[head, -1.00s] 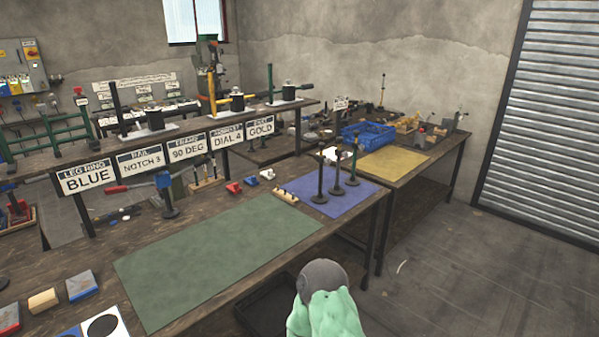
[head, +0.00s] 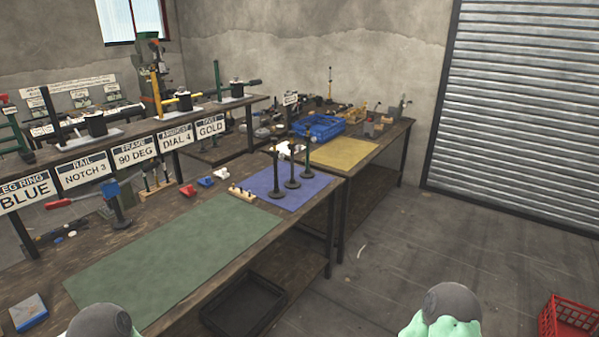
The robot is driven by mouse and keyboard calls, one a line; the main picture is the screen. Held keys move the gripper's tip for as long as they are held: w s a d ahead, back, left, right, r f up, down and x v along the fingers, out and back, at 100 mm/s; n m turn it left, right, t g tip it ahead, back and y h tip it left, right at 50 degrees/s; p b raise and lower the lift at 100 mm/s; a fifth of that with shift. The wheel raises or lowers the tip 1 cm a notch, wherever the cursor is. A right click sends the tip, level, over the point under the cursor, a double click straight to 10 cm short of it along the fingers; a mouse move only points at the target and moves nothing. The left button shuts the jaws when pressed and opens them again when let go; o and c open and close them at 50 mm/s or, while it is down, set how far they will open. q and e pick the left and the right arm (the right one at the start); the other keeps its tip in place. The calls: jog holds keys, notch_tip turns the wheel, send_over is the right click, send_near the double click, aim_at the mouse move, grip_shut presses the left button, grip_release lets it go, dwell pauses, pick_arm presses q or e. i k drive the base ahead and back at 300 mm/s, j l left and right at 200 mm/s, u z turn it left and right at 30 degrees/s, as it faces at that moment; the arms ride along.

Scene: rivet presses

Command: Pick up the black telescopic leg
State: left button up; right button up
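Three dark upright legs with round feet stand on the blue mat (head: 312,190): a left one (head: 276,175), a middle one (head: 292,168) and a right one (head: 308,158). They look much alike at this distance, and I cannot tell fine colour differences or ring colours. Another dark stand with a blue upper part (head: 115,203) is at the left of the bench, below the signs. Neither of my grippers is in view; only rounded grey and green parts of my arms show at the bottom edge. Nothing is seen touching the legs.
The green mat (head: 170,260) on the bench is clear. Signs (head: 137,151) hang from the raised shelf behind. A black tray (head: 243,304) lies below the bench, a red crate (head: 568,322) on the floor at right.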

aim_at(276, 193)
jog(key=i+l+u, duration=0.3)
jog(key=i+l, duration=0.75)
jog(key=l, duration=0.1)
